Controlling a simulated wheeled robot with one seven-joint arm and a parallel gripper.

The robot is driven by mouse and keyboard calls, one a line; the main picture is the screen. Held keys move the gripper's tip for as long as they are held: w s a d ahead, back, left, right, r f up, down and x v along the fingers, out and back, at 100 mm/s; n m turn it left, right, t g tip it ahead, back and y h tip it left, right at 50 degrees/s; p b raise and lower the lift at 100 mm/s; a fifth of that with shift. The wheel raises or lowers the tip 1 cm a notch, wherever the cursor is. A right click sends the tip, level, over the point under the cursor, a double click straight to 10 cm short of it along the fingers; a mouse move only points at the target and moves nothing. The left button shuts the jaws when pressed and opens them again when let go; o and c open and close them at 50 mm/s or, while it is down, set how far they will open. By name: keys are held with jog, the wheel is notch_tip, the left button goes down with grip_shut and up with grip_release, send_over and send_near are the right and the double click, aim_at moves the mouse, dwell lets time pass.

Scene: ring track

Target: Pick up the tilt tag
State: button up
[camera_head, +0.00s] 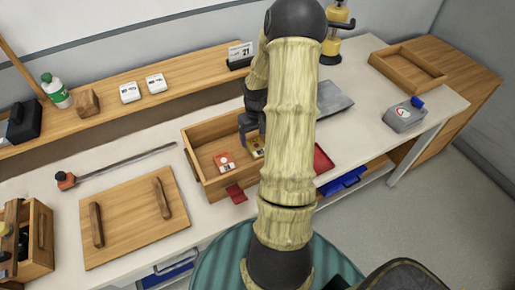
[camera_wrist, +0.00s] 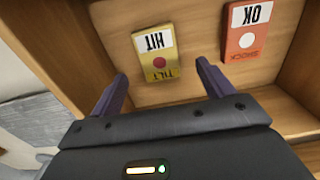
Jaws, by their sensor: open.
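The tilt tag (camera_wrist: 155,53) is a small yellow card with a white "HIT" label, a red dot and the word "TILT". It lies flat in a wooden tray (camera_head: 220,194). In the head view the tag (camera_head: 256,147) shows just left of my arm, partly covered. My gripper (camera_wrist: 160,88) is open, with its dark purple fingers apart and the tag beyond the gap between them. Nothing is between the fingers. In the head view my gripper (camera_head: 248,127) is over the tray, partly hidden by my arm.
An orange shock tag (camera_wrist: 247,41) with an "OK" label lies beside the tilt tag; it also shows in the head view (camera_head: 224,161). The tray's wooden walls surround both tags. A wooden board with handles (camera_head: 130,220) lies to the left. A grey gauge box (camera_head: 404,116) stands at right.

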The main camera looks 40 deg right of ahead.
aim_at(257, 147)
jog(key=shift+s+d+f+p, duration=0.1)
jog(key=shift+f+p, duration=0.3)
jog(key=shift+f, duration=2.2)
jog(key=c, duration=1.1)
jog(key=shift+o, duration=0.2)
jog(key=shift+r, duration=0.15)
notch_tip(257, 147, up, 10)
jog(key=shift+b, duration=0.3)
